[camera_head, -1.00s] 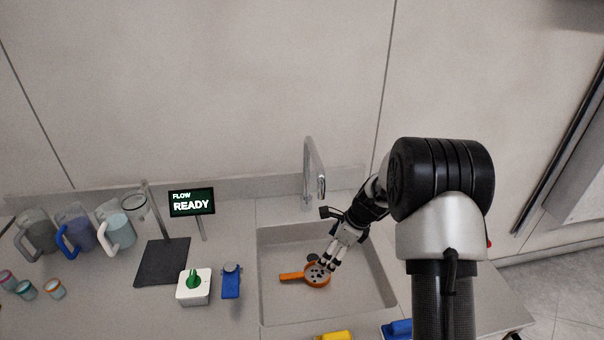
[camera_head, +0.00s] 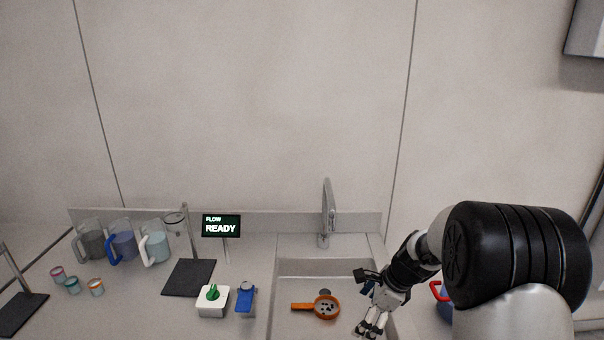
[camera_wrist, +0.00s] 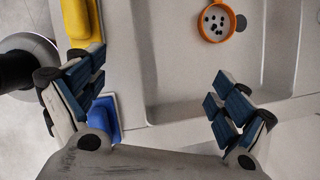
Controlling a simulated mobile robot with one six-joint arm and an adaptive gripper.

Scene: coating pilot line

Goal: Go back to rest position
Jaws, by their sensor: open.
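My gripper (camera_head: 371,328) is open and empty at the right part of the sink in the head view. In the wrist view its two blue-padded fingers (camera_wrist: 158,95) stand wide apart with nothing between them but the sink's rim and the counter front. An orange strainer with a handle (camera_head: 322,307) lies in the sink (camera_head: 290,268), left of my gripper and apart from it. It holds several dark bits. It also shows at the top of the wrist view (camera_wrist: 214,22).
A tap (camera_head: 327,215) rises behind the sink. Left of the sink are a blue device (camera_head: 246,300), a white box with a green knob (camera_head: 212,301) and a READY display (camera_head: 221,226). Several jugs (camera_head: 122,245) stand farther left. Yellow (camera_wrist: 82,20) and blue (camera_wrist: 104,118) pieces lie beside the sink.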

